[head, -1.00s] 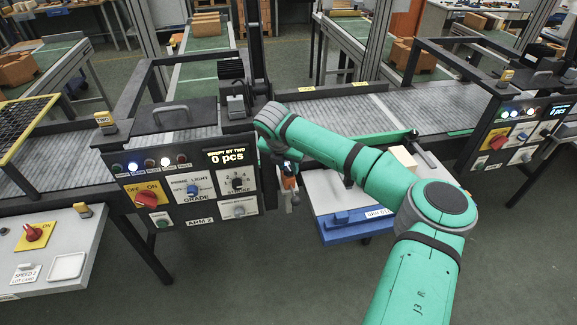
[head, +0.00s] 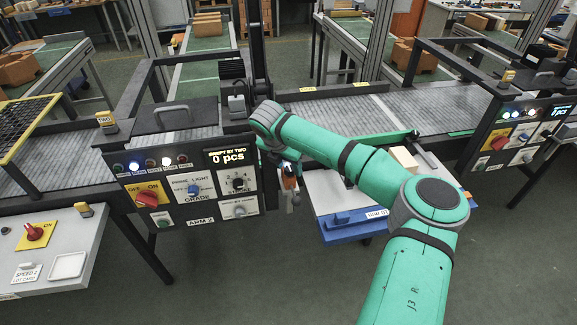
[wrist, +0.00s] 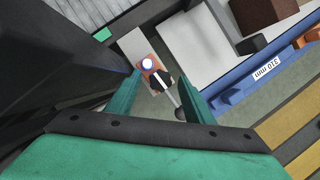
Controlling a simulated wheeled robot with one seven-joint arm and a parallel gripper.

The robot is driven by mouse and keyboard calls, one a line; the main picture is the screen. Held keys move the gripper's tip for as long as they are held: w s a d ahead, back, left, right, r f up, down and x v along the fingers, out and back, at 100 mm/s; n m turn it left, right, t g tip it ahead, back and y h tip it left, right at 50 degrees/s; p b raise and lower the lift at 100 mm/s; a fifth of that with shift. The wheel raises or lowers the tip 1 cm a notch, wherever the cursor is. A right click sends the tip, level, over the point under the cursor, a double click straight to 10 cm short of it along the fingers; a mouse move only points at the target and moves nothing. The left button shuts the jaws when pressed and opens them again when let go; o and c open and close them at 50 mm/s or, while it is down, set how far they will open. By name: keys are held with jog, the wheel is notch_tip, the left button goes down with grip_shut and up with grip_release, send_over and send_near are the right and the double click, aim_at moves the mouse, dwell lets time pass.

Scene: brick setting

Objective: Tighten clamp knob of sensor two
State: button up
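In the wrist view a small orange sensor block (wrist: 150,66) with a lit white round spot sits on a pale plate. A black clamp knob (wrist: 161,82) with a white line is at its lower end. A grey rod with a dark ball end runs down from there. My gripper (wrist: 160,84) is open, its two green fingers on either side of the knob; I cannot tell whether they touch it. In the head view the orange sensor (head: 289,183) hangs just right of the control panel, and my wrist partly hides the gripper and knob there.
The control panel (head: 188,188) with knobs, lights and a "0 pcs" display stands close left of my gripper. A grey conveyor (head: 325,117) runs behind.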

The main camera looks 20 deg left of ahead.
jog(key=shift+r, duration=0.1)
jog(key=d+v, duration=0.1)
jog(key=v, duration=0.9)
jog(key=shift+a+r, duration=0.3)
jog(key=shift+a, duration=0.2)
jog(key=shift+s, duration=0.15)
